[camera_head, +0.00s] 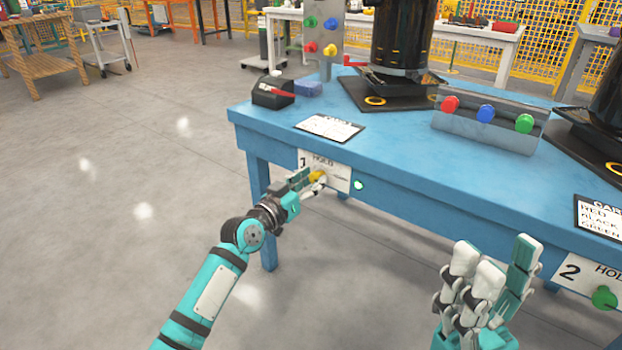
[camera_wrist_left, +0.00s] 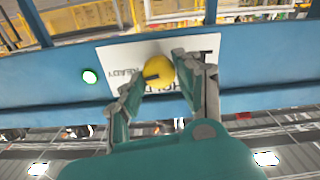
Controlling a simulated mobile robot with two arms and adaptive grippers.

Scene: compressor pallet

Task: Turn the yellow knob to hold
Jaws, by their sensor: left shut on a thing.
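The yellow knob (camera_head: 316,176) sits on a white label plate (camera_head: 340,172) marked 1 and HOLD, on the front edge of the blue table (camera_head: 420,205). My left gripper (camera_head: 310,181) is at the knob. In the left wrist view the yellow knob (camera_wrist_left: 158,68) lies between the fingertips of the left gripper (camera_wrist_left: 160,72), which are shut on it. A dark mark on the knob points toward the READY lettering; the fingers partly hide the HOLD lettering. My right gripper (camera_head: 495,258) is open and empty in front of the table.
A lit green lamp (camera_head: 359,185) is right of the plate. A second plate (camera_head: 575,272) with a green knob (camera_head: 604,297) is at the lower right. On the table are a clipboard (camera_head: 330,128) and a stand with colored knobs (camera_head: 487,130). The floor at left is clear.

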